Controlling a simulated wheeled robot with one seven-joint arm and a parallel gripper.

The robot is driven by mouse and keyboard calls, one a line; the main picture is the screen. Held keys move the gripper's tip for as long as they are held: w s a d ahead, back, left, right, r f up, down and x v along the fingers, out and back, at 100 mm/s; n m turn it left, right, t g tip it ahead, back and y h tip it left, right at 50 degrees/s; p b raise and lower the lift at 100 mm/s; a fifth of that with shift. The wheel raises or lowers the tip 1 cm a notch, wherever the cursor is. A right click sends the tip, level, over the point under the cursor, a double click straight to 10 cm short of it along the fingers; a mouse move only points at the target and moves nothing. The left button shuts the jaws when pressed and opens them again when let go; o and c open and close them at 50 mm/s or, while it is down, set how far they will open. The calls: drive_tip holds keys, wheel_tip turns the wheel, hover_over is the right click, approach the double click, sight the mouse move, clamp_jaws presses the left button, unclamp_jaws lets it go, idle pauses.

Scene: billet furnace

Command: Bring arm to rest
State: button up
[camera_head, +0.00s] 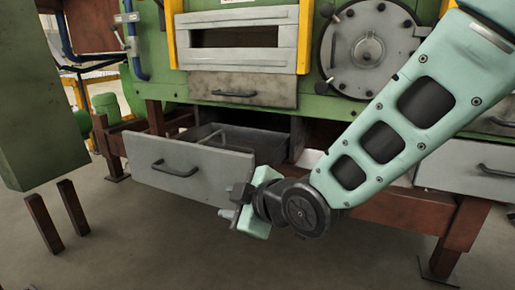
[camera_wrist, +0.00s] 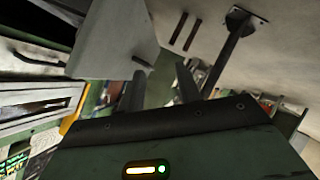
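My teal arm reaches in from the upper right in the head view. My gripper (camera_head: 231,204) is beside the right end of an open drawer's grey front (camera_head: 215,170). In the wrist view my gripper (camera_wrist: 161,82) has its two dark fingers apart, with nothing visible between them. The drawer's dark handle (camera_head: 175,170) is left of the gripper and apart from it. A grey panel (camera_wrist: 110,38), which looks like the drawer front, fills the upper left of the wrist view. I cannot tell whether the gripper touches the drawer's edge.
The green furnace (camera_head: 150,60) stands behind, with a shut drawer (camera_head: 240,90) and a round grey hatch (camera_head: 365,50). The open drawer's tray (camera_head: 240,135) shows behind its front. A green box on legs (camera_head: 40,110) stands at left. Floor in front (camera_head: 130,250) is clear.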

drive_tip(key=s+d+f+m+g+h, duration=0.3)
drive_tip(key=s+d+m+g+h, duration=0.7)
drive_tip(key=s+d, duration=1.25)
wheel_tip(320, 180, up, 32)
drive_tip(key=w+t+y+p, duration=0.1)
drive_tip(key=t+p, duration=0.1)
drive_tip(key=p, duration=3.1)
drive_tip(key=shift+m, duration=0.4)
drive_tip(key=shift+r, duration=0.1)
